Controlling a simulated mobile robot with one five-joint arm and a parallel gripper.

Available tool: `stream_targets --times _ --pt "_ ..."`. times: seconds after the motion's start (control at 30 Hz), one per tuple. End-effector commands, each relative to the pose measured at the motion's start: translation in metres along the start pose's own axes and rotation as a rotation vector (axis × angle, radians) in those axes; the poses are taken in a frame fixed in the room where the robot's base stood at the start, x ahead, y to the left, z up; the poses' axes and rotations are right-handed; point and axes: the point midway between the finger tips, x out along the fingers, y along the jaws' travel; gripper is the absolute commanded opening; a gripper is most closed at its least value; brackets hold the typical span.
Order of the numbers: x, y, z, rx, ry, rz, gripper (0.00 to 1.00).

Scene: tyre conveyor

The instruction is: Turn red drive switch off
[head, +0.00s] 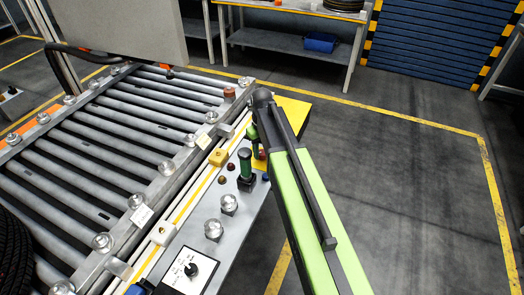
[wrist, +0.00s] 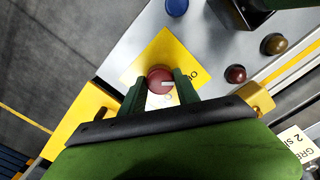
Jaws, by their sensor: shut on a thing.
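The red drive switch (wrist: 159,79) is a round red knob with a pale pointer mark, on a yellow square plate (wrist: 146,62) in the wrist view. Part of the plate's lettering shows; the rest is hidden by a finger. My gripper (wrist: 160,88) has one green finger on each side of the knob and is shut on it. In the head view my gripper (head: 258,146) reaches down at the far end of the control panel (head: 240,205), and the knob is mostly hidden behind it.
A green-handled lever (head: 245,163) stands close left of my gripper. Red (wrist: 235,74) and amber (wrist: 274,44) buttons and a blue button (wrist: 177,6) are nearby. A black dial (head: 190,270) sits nearer. The roller conveyor (head: 120,130) lies left; open floor (head: 410,190) is right.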

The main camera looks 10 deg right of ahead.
Motion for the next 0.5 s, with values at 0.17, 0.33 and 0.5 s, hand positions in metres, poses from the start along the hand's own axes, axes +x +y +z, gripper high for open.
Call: stream_targets --times 0.17,0.33,0.5 --pt "0.0003 -0.0004 0.0012 -0.001 -0.004 -0.001 0.00" --pt "0.0002 -0.0004 0.0009 -0.001 -0.003 -0.001 0.54" --pt "0.0001 -0.0003 0.0005 0.000 -0.001 -0.001 0.59"
